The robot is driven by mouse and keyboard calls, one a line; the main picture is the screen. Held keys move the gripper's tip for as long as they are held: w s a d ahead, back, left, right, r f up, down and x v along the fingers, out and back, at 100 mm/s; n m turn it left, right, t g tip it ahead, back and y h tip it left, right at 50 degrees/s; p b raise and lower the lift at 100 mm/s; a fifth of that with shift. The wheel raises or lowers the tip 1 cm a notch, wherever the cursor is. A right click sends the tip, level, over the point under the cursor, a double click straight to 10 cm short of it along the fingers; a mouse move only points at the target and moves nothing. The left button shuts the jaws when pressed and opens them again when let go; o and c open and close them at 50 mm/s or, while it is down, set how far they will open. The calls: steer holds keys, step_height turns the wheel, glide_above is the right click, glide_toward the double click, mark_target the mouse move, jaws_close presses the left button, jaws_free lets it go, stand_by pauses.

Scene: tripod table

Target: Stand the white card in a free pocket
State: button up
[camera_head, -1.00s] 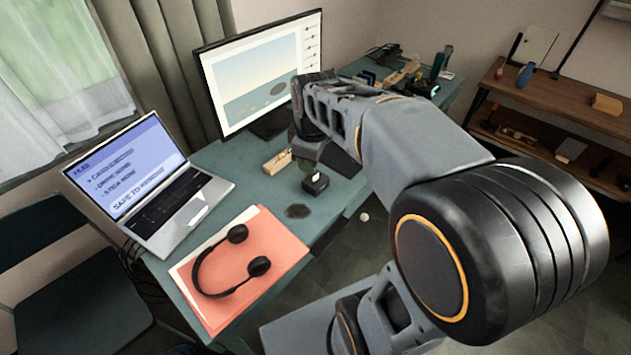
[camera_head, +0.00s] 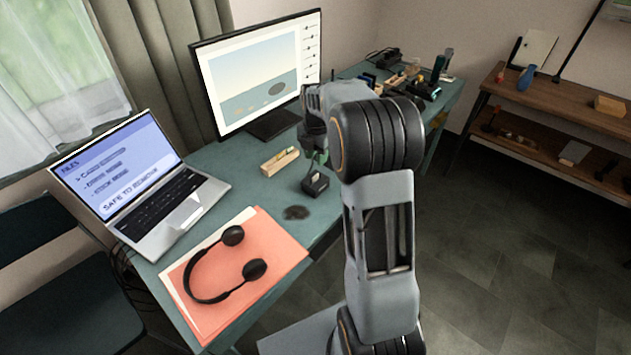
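I cannot make out for certain which thing is the white card or where its pockets are. A small pale flat piece (camera_head: 574,152) lies on the lower shelf at the right, and a larger white panel (camera_head: 535,48) leans at the wall above. A light wooden holder (camera_head: 281,163) with small things in it stands on the desk, in front of the monitor. My gripper (camera_head: 317,160) is small and partly hidden by my arm. It appears just above or behind a small black box (camera_head: 315,184); whether it is open or holds anything does not show.
The teal desk (camera_head: 236,165) carries a laptop (camera_head: 150,180), a monitor (camera_head: 262,70), black headphones (camera_head: 228,268) on a red folder (camera_head: 275,250), and several small items at its far end. A wooden shelf unit (camera_head: 560,98) stands right. Open floor (camera_head: 500,240) lies between.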

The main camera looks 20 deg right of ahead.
mark_target(317, 175)
steer(key=shift+w+d+f, duration=0.1)
steer(key=shift+f, duration=3.65)
steer(key=shift+c, duration=0.5)
jaws_close()
